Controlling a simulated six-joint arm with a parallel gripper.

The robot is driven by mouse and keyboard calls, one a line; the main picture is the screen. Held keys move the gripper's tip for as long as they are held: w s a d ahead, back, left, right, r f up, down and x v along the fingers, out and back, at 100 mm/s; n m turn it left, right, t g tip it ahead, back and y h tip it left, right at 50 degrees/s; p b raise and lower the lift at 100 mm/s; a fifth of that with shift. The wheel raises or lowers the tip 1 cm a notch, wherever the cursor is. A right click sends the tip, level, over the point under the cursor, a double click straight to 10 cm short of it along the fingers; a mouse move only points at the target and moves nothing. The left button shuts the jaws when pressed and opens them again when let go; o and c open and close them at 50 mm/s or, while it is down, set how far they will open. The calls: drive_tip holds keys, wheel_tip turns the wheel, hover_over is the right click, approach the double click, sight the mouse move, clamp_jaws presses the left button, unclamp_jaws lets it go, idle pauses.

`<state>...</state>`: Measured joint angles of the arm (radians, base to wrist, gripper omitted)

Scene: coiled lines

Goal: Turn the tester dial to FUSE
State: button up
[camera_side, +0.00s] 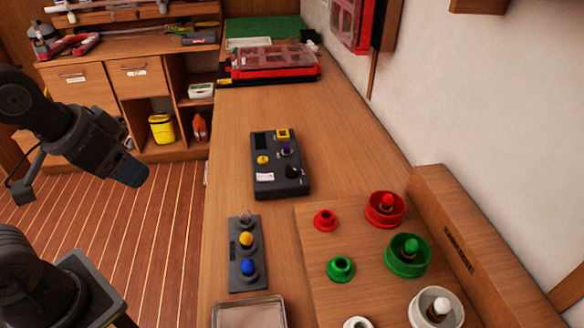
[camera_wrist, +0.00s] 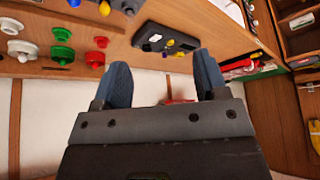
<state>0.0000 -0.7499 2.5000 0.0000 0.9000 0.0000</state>
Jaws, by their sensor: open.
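The tester (camera_side: 280,165) is a dark box lying on the wooden bench near its middle. Its top carries a dark screen, a yellow square part, a yellow knob (camera_side: 263,160), a small purple part and a black round knob (camera_side: 292,172). A white label is on it; its lettering is too small to read, so I cannot tell where FUSE is. The tester also shows in the wrist view (camera_wrist: 150,34), beyond my fingers. My gripper (camera_wrist: 156,82) is open and empty, with blue fingers apart. In the side view it (camera_side: 132,172) hangs left of the bench, well away from the tester.
A dark strip (camera_side: 234,270) with coloured bulbs lies in front of the tester. A wooden board (camera_side: 310,255) with red, green and white coil pieces stands at the right front, beside a metal tray (camera_side: 250,300). A red organizer case (camera_side: 275,75) lies behind. Bench between is clear.

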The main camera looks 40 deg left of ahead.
drive_tip(key=shift+m+g, duration=0.4)
drive_tip(key=shift+g, duration=0.4)
drive_tip(key=w+r, duration=0.1)
drive_tip(key=w, duration=0.2)
drive_tip(key=w+r, duration=0.2)
drive_tip(key=w+d+r, duration=0.1)
drive_tip(key=w, duration=0.2)
drive_tip(key=shift+w+d+r, duration=0.1)
drive_tip(key=shift+w+r, duration=0.15)
drive_tip(key=shift+w, duration=0.05)
drive_tip(key=shift+c, duration=0.2)
drive_tip(key=m+g, duration=0.2)
drive_tip(key=g, duration=0.2)
hover_over(292, 167)
wheel_tip(292, 167, down, 9)
wheel_tip(292, 167, down, 13)
drive_tip(key=shift+r, duration=0.1)
drive_tip(key=shift+c, duration=0.2)
drive_tip(key=c, duration=0.9)
